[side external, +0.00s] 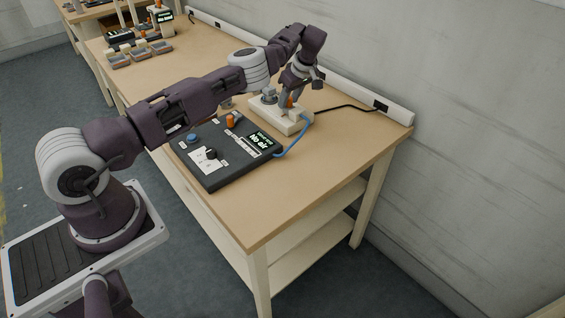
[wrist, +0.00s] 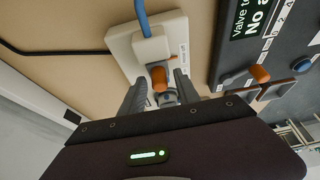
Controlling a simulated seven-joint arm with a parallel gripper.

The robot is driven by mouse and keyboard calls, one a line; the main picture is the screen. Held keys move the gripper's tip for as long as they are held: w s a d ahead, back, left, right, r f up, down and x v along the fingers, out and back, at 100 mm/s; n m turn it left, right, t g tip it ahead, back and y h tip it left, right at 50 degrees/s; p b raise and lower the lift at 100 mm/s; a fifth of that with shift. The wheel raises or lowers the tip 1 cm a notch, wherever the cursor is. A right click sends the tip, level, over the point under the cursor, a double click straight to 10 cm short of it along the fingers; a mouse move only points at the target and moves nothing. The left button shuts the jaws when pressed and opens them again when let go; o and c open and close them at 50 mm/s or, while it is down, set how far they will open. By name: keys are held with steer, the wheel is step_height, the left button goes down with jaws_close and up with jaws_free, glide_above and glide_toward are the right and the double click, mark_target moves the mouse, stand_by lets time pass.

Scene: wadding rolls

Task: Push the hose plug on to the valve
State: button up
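A pale block (side external: 296,122) lies on the table below my gripper (side external: 288,100); it also shows in the wrist view (wrist: 178,27). A blue hose (side external: 305,137) runs to it and enters a pale fitting (wrist: 150,46) on its top. An orange part (wrist: 159,78) with grey metal beside it lies in line with that fitting. I cannot tell for sure which parts are plug and valve, or whether they touch. In the wrist view my gripper (wrist: 161,84) has its fingers on either side of the orange part, apparently with gaps, so it looks open.
A dark panel (side external: 222,158) with a display reading "No air", a blue button and an orange knob (side external: 232,121) stands beside the block. A black cable (side external: 345,107) runs to a wall strip. Small trays (side external: 140,52) sit at the far end. The near table corner is clear.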

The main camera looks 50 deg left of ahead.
steer(key=shift+r, duration=3.4)
steer(key=s+a+r+n+t+h, duration=0.1)
steer(key=s+a+r+t, duration=0.1)
steer(key=r, duration=0.7)
steer(key=s+a+r+n+t+h, duration=0.1)
steer(key=s+a+r, duration=0.15)
steer(key=r, duration=0.75)
steer(key=s+d+r+m+t+h, duration=0.2)
steer(key=s+d+r, duration=0.35)
steer(key=s, duration=0.25)
steer(key=s+d+r+m+h, duration=0.3)
steer(key=s+d+m, duration=0.6)
steer(key=s+d, duration=0.7)
steer(key=s+d+f+m+y, duration=0.1)
steer(key=s+d+f+m, duration=0.2)
steer(key=s, duration=0.4)
steer(key=s+d+f+m+y, duration=0.1)
steer(key=s+d+f+m, duration=0.2)
steer(key=s+f+m, duration=0.2)
steer(key=s+m, duration=0.1)
steer(key=s, duration=0.2)
steer(key=shift+d+t, duration=0.3)
steer(key=shift+d, duration=0.05)
